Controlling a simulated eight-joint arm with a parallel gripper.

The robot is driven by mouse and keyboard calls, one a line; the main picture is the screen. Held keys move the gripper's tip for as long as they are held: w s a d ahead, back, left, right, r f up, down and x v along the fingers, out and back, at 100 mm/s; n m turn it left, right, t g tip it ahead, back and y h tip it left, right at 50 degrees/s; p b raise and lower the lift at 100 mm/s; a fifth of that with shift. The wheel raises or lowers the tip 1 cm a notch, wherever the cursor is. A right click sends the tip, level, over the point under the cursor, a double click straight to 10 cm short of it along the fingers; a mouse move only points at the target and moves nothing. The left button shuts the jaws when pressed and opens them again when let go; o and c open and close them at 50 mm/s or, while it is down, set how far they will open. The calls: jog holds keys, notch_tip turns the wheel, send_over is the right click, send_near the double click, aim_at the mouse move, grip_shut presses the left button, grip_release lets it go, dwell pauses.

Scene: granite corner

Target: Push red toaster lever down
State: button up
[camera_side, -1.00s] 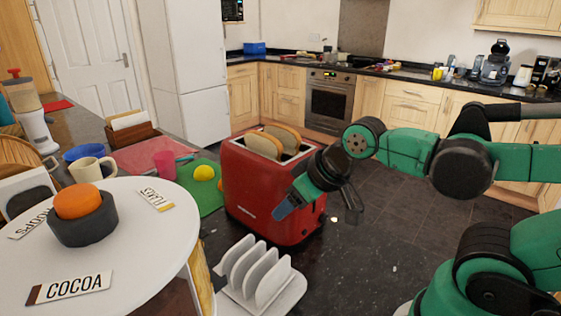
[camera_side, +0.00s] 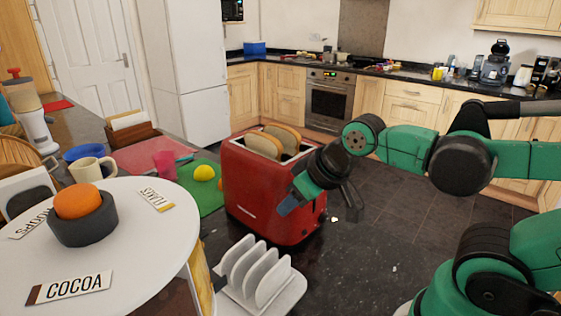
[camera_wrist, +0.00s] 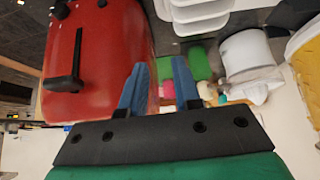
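The red toaster (camera_side: 258,195) stands on the dark counter with toast slices (camera_side: 265,144) showing above its slots. It fills the left of the wrist view (camera_wrist: 115,45). Its black lever (camera_wrist: 63,84) shows there at the slot's end nearest the picture bottom. In the side view the lever is hidden. My gripper (camera_wrist: 159,72) has two blue fingers with a clear gap between them, empty. The fingers lie right of the lever in the wrist view. In the side view my gripper (camera_side: 288,205) overlaps the toaster's right part; I cannot tell whether it touches.
A white toast rack (camera_side: 257,275) stands in front of the toaster. A round white table (camera_side: 145,235) with a dark bowl (camera_side: 85,225) is at the left. A green mat (camera_side: 208,200) with a yellow fruit (camera_side: 204,173) lies behind-left of the toaster.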

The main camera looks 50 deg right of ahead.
jog(key=d+r, duration=0.1)
jog(key=d+r+g, duration=0.2)
jog(key=d+r, duration=0.1)
jog(key=shift+w+d+h, duration=0.1)
jog(key=shift+w+h, duration=0.2)
grip_shut()
jog(key=s+d+r+g, duration=0.1)
jog(key=d+r+g, duration=0.2)
jog(key=d+r, duration=0.2)
jog(key=shift+s+d+g, duration=0.15)
jog(key=shift+d+g, duration=0.05)
jog(key=shift+g, duration=0.2)
jog(key=shift+w+f, duration=0.2)
jog(key=shift+f, duration=1.55)
jog(key=shift+w+f, duration=0.15)
jog(key=shift+f, duration=1.55)
